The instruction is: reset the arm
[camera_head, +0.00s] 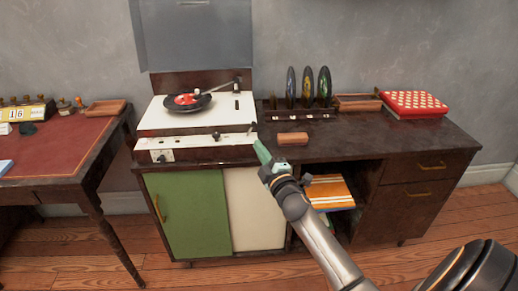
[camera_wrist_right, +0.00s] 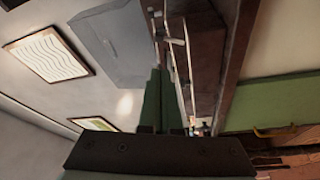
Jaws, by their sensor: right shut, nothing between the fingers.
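My right gripper (camera_head: 262,152) is in front of the cabinet's edge in the head view, beside the record player's right front corner. Its green fingers (camera_wrist_right: 160,100) show in the right wrist view, closed together with nothing between them. The right arm (camera_head: 315,235) reaches up from the lower right of the head view. My left gripper is not in view.
A record player (camera_head: 155,119) with a black record (camera_head: 203,104) stands on the cabinet (camera_head: 360,143). A small brown block (camera_head: 293,139) lies right of the gripper. Behind stand upright discs (camera_head: 307,83) and a red patterned box (camera_head: 413,103). A desk (camera_head: 70,150) stands left.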

